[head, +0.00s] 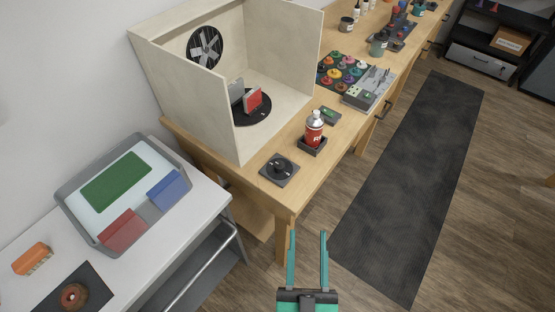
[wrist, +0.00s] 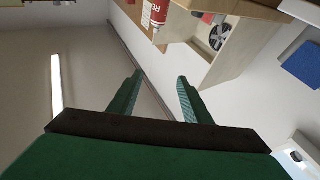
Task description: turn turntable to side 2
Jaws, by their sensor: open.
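The turntable is a black round disc (head: 247,109) on the floor of an open-fronted spray booth. A red panel (head: 252,100) and a grey panel (head: 237,90) stand on it. Part of the disc is hidden by the booth's side wall. A dark square base with a round black knob (head: 280,167) lies on the bench in front of the booth; I cannot tell whether it is linked to the turntable. My gripper (head: 308,235) is open and empty, in front of the bench and well short of the booth. In the wrist view my gripper's fingers (wrist: 160,80) are apart with nothing between them.
A red spray can (head: 314,130) stands in a dark holder at the bench edge, right of the knob. The booth walls (head: 188,100) enclose the disc. A white cart (head: 215,196) with a tray stands at the left. The floor mat (head: 410,180) is clear.

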